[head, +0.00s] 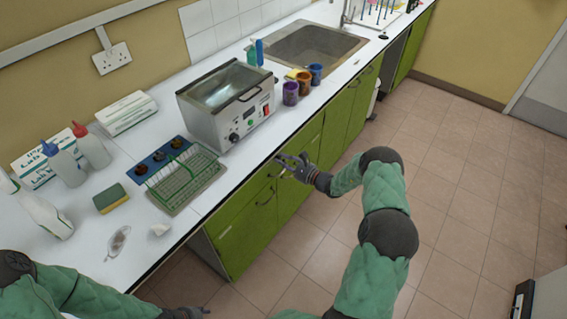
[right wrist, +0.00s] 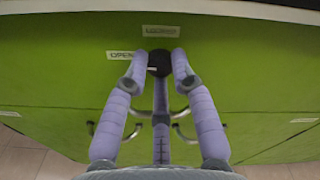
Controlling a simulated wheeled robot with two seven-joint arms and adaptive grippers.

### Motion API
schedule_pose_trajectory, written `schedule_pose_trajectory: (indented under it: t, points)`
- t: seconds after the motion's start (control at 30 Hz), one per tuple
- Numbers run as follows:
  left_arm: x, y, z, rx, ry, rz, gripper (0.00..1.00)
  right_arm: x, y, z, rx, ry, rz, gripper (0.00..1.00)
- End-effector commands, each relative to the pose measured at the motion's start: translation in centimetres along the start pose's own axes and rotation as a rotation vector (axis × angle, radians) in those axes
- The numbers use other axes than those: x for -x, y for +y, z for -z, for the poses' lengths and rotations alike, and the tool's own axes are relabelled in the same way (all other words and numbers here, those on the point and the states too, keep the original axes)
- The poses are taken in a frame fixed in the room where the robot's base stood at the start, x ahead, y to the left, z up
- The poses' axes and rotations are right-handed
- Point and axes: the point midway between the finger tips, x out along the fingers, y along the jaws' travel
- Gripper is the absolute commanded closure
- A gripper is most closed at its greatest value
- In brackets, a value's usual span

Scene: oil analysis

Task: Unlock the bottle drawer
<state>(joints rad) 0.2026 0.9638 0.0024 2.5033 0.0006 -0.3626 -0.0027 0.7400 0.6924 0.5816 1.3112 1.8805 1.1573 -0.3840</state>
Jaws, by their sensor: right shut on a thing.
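The green drawer front (right wrist: 60,60) fills the right wrist view, under the pale worktop edge. A round dark knob (right wrist: 159,57) sits on it. One small white label, which seems to read "OPEN" (right wrist: 121,55), is left of the knob; another label (right wrist: 160,31) is above it, its text too small to read surely. My right gripper (right wrist: 158,75) is shut on the knob, with fingers at its left, right and below. In the head view my right gripper (head: 284,163) is at the cabinet front, below the worktop. Part of my left gripper (head: 185,313) shows at the bottom edge; its fingers are unclear.
Two curved metal handles (right wrist: 107,130) (right wrist: 185,129) lie below the knob. On the worktop stand a metal bath (head: 228,105), a green wire rack (head: 185,178), brown jars (head: 304,82), bottles (head: 92,149) and a sponge (head: 111,197).

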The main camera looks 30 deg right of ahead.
Motion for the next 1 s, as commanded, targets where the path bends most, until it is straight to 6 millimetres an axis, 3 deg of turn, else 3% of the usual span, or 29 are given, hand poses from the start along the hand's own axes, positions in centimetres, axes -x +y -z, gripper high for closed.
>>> schedule_pose_trajectory:
  t: [0.77,0.8,0.83,1.0]
  points:
    - [-0.41,-0.15,0.02,0.0,0.0,0.0,0.6,0.07,0.26,0.2,0.092,0.009,0.002,1.0]
    - [-0.41,-0.15,0.02,0.0,0.0,0.0,0.6,0.07,0.25,0.2,0.092,0.009,0.002,0.63]
    - [-0.41,-0.15,0.02,0.0,0.0,0.0,0.6,0.06,0.25,0.19,0.092,0.008,0.002,0.54]
    - [-0.41,-0.14,0.02,0.0,0.0,0.0,0.6,0.04,0.13,0.1,0.093,0.007,0.004,0.51]
